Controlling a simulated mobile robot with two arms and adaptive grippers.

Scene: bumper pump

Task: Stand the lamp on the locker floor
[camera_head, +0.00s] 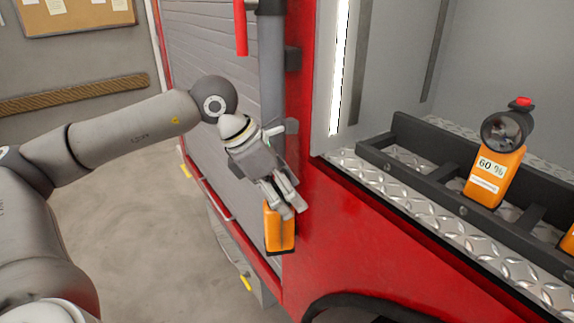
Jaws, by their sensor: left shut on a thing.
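My left gripper (284,204) is shut on an orange lamp (280,232). The lamp hangs below the fingers, roughly upright, in front of the truck's red side, left of the locker opening. Its upper part is hidden by the gripper. The locker floor (447,232) is silvery diamond plate at the right. Another orange lamp (496,178) with a black head, a red button and a "60 %" label stands in a black rack on that floor. My right gripper is not in view.
The black rack (405,184) covers much of the locker floor, with a bare strip along its front edge. Part of an orange thing (569,242) shows at the right picture edge. A grey vertical pole (271,75) and a red bar (240,28) stand behind my gripper.

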